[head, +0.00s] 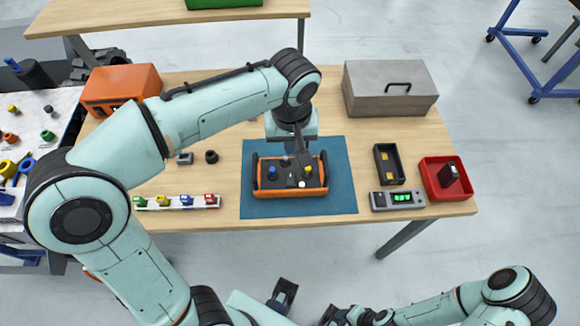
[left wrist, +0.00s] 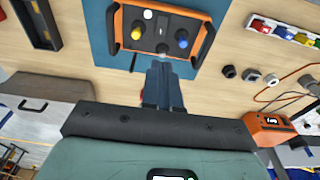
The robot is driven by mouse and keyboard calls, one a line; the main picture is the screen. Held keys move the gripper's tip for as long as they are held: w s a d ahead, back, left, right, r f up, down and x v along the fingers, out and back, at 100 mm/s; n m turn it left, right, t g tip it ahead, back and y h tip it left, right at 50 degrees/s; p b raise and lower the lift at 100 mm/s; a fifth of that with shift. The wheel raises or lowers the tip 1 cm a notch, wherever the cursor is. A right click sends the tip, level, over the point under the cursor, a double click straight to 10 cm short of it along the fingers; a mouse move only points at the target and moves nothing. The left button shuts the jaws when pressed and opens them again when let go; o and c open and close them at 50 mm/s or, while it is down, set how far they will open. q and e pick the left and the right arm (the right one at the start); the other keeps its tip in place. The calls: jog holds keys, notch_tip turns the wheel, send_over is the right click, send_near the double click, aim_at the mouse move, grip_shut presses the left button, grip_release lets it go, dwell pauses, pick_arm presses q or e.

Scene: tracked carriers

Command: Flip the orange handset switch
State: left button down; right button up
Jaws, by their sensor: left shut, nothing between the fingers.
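The orange handset (head: 321,192) lies on a blue mat (head: 340,202) on the table. It has a dark panel with a blue knob, a yellow knob, a white button and black controls. In the left wrist view the handset (left wrist: 121,28) is at the top centre, with a small switch (left wrist: 161,48) near its edge facing my fingers. My left gripper (head: 300,160) is shut and empty, above the handset's far side; its fingers (left wrist: 165,68) point at that edge. I cannot tell whether they touch it. The left gripper hides part of the panel. My right gripper (head: 335,315) is low in the head view, partly cut off, away from the table.
A grey metal case (head: 390,92) stands at the back right. A black tray (head: 388,165), a red bin (head: 447,180) and a meter with a green display (head: 398,199) are to the right. Coloured connectors (head: 177,201) and an orange box (head: 120,88) are to the left.

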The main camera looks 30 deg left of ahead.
aim_at(290, 175)
pick_arm(q)
jog(key=f, duration=0.4)
jog(key=w+f+b, duration=0.1)
jog(key=f, duration=0.4)
jog(key=a+f+b, duration=0.1)
jog(key=f, duration=0.4)
jog(key=shift+w, duration=0.25)
jog(key=shift+w+f, duration=0.15)
jog(key=shift+f, duration=0.25)
jog(key=shift+r, duration=0.1)
jog(key=shift+s, duration=0.25)
